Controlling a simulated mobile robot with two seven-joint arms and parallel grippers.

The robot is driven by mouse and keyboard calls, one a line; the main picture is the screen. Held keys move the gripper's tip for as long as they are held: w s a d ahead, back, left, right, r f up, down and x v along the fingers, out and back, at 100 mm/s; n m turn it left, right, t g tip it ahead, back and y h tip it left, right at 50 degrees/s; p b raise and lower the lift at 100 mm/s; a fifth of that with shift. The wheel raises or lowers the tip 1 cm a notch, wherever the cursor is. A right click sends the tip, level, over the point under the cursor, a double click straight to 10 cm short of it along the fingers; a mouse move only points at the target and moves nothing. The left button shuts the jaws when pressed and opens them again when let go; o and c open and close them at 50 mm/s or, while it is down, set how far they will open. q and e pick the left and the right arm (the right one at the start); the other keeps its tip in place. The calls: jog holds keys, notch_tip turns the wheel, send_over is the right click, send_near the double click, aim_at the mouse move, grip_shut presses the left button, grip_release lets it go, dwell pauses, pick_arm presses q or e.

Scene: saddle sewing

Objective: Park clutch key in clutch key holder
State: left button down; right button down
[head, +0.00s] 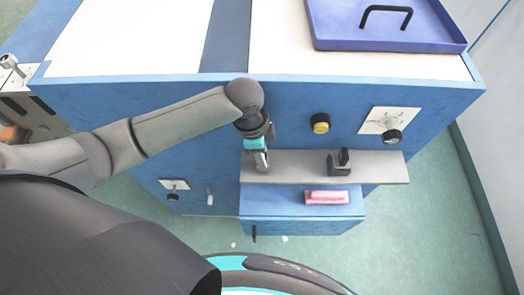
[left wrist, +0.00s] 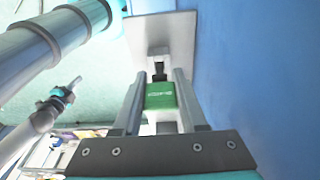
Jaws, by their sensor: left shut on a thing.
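My left gripper (head: 262,168) is over the left end of the grey shelf on the cabinet front. In the left wrist view it (left wrist: 160,85) is shut on a green block with pale lettering, which I take for the clutch key (left wrist: 160,97). In the head view the gripper hides the key. A small grey block with a dark upright part, probably the clutch key holder (head: 339,164), stands on the shelf to the right, apart from the gripper. It also appears beyond the fingertips in the left wrist view (left wrist: 158,66). My right gripper (left wrist: 70,88) seems to show small there, its jaws unclear.
The grey shelf (head: 295,168) juts from the blue cabinet (head: 285,110). A pink object (head: 326,197) lies on a lower blue ledge. A blue tray (head: 340,30) sits on top.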

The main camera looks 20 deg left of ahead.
pick_arm(q)
jog(key=shift+f+b, duration=0.6)
jog(key=shift+f, duration=1)
jog(key=shift+c, duration=1.9)
grip_release()
notch_tip(320, 180, up, 15)
jog(key=a, duration=0.2)
jog(key=shift+s+p, duration=0.3)
